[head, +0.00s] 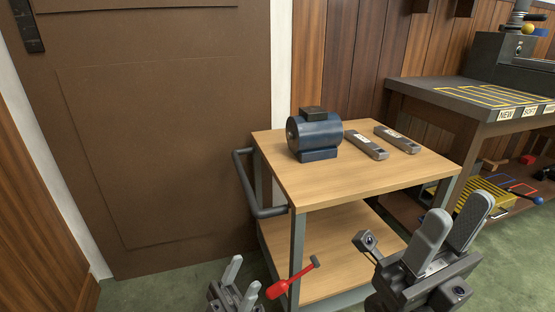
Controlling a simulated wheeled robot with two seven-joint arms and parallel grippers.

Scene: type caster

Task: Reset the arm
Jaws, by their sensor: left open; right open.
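My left gripper (240,284) is at the bottom of the head view, in front of the cart's left front side. Its two grey fingers point up, apart and empty. My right gripper (456,226) is at the lower right, in front of the cart's right side. Its two broad grey fingers are apart with nothing between them. Most of both arms is out of view.
A wooden-topped cart (290,176) holds a blue motor (316,136) and two grey bars (366,145) (397,139). A red-handled tool (290,282) shows near my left gripper; its support is unclear. A workbench (440,98) stands right, a brown door (160,150) behind left.

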